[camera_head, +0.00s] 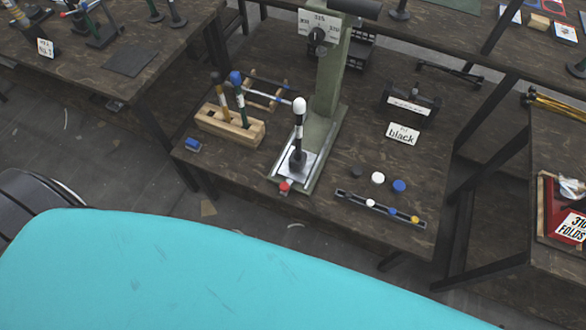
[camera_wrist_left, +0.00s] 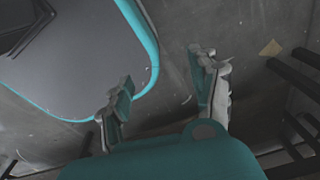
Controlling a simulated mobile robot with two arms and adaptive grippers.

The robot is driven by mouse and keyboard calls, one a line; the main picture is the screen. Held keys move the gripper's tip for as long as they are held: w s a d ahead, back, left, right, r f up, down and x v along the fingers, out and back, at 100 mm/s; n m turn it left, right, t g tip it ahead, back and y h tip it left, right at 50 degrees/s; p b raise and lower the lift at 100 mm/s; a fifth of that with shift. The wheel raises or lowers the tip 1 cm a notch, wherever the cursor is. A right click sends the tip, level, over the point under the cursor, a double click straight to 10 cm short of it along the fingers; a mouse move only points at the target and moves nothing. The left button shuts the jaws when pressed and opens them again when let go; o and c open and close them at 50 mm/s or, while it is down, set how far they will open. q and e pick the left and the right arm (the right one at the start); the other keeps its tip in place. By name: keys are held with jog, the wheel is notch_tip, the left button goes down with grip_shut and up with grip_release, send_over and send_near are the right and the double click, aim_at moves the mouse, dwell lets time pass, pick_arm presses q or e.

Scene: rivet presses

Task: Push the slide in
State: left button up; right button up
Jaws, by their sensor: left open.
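A green rivet press (camera_head: 326,85) stands on the dark wooden table in the head view. At its foot is a light metal slide (camera_head: 283,174) with a red knob (camera_head: 285,187) at the front end, near the table's front edge. A tool with a white round top and a black-and-white shaft (camera_head: 298,125) stands upright over the slide. How far the slide sticks out is hard to tell. My left gripper (camera_wrist_left: 163,72) shows only in the left wrist view, open and empty over the grey floor, away from the press. My right gripper is in neither view.
Left of the press, a wooden block (camera_head: 229,126) holds upright tools. A blue piece (camera_head: 193,145) lies at the table's left edge. To the right are a "black" label card (camera_head: 402,134), loose discs (camera_head: 378,178) and a dark rail (camera_head: 352,197). Grey floor lies in front.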

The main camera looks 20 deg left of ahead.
aim_at(301, 166)
pick_arm(q)
jog(key=shift+c, duration=0.2)
dwell(0.3)
